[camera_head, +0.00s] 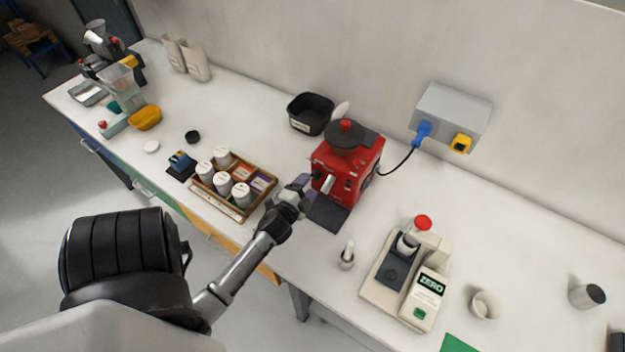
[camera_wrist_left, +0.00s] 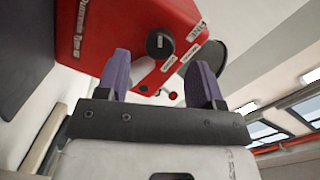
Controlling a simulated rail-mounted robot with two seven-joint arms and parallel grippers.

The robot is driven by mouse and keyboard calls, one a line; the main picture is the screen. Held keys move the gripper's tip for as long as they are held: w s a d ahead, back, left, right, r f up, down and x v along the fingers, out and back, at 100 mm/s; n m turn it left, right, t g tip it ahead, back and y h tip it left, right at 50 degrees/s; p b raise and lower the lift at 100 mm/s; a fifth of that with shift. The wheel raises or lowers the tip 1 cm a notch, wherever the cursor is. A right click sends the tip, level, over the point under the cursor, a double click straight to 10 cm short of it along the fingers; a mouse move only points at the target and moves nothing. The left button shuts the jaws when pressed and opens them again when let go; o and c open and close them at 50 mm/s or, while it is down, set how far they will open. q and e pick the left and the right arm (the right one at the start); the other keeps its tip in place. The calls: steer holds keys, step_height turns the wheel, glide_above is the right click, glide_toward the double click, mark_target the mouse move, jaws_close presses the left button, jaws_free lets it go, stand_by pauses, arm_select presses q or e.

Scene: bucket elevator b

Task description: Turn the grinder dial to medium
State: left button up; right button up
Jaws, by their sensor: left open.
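The red grinder (camera_head: 349,168) stands on the bench near the wall, with a dark round lid on top. In the left wrist view the grinder (camera_wrist_left: 110,30) fills the top. My left gripper (camera_head: 314,186) is at the grinder's front left side. In the left wrist view my left gripper (camera_wrist_left: 160,76) has its two purple fingers apart, below the dial, with nothing clearly held between them. I cannot tell whether a finger touches the grinder.
A wooden tray (camera_head: 213,207) of white-capped jars lies left of the gripper. A dark mat (camera_head: 329,213) lies before the grinder. A black bin (camera_head: 310,113) stands behind, a wall socket box (camera_head: 450,113) to the right. A beige scale device (camera_head: 378,299) stands front right.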

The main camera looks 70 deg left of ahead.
arm_select(q)
steer(key=v, duration=0.7)
steer(key=shift+s+d+b, duration=0.25)
steer(key=shift+s+b, duration=0.1)
steer(key=shift+b, duration=0.05)
